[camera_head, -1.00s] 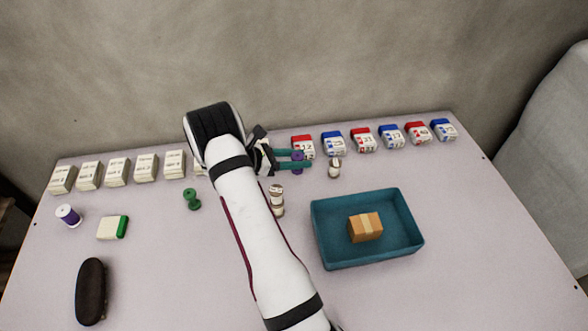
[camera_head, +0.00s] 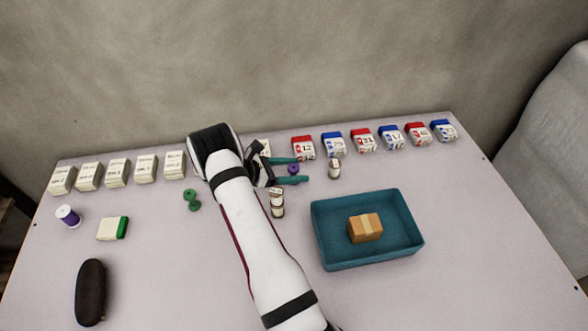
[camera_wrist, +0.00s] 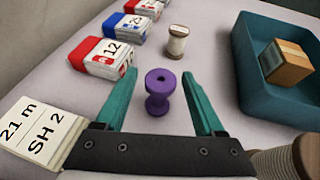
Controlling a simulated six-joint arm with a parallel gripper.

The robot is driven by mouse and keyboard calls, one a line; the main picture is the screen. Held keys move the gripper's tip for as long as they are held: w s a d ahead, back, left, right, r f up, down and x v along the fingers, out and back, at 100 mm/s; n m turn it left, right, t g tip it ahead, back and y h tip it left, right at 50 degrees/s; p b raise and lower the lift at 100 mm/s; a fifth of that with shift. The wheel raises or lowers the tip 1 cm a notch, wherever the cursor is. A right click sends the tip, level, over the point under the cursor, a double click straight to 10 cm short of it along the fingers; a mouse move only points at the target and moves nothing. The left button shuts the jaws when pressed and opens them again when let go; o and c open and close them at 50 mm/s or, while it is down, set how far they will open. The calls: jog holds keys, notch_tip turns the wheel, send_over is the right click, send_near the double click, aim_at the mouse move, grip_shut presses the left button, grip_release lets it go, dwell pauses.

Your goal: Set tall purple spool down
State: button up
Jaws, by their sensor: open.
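The purple spool (camera_wrist: 159,92) stands upright on the table between the fingers of my gripper (camera_wrist: 160,95) in the wrist view. There is a clear gap on both sides, so my gripper is open and not touching it. In the head view the spool (camera_head: 293,169) shows as a small purple piece between the two teal fingertips of my gripper (camera_head: 288,170), partly hidden by the near finger. A second spool with purple thread and white ends (camera_head: 67,216) lies far left on the table.
A white spool (camera_head: 335,168) stands just right of the fingers. Red and blue numbered boxes (camera_head: 363,140) line the back. A beige spool (camera_head: 277,203) stands near my arm. A teal tray (camera_head: 330,263) holds a cardboard box (camera_head: 366,228). A green spool (camera_head: 192,200) stands left.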

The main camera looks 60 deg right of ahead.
jog(key=shift+w+a+r, duration=0.15)
jog(key=shift+r, duration=0.1)
jog(key=v, duration=1.1)
jog(key=shift+a+r, duration=0.15)
jog(key=shift+a, duration=0.2)
jog(key=s+a+r+m+t+y, duration=0.2)
jog(key=s+a+r+m+y, duration=0.5)
jog(key=a+r, duration=0.6)
jog(key=s+a+r+m+t+y, duration=0.2)
jog(key=s+a+m+t+y, duration=0.3)
jog(key=s+a+m, duration=0.5)
jog(key=s+a+y, duration=0.1)
jog(key=s+a, duration=0.4)
jog(key=a, duration=0.4)
jog(key=shift+s, duration=0.25)
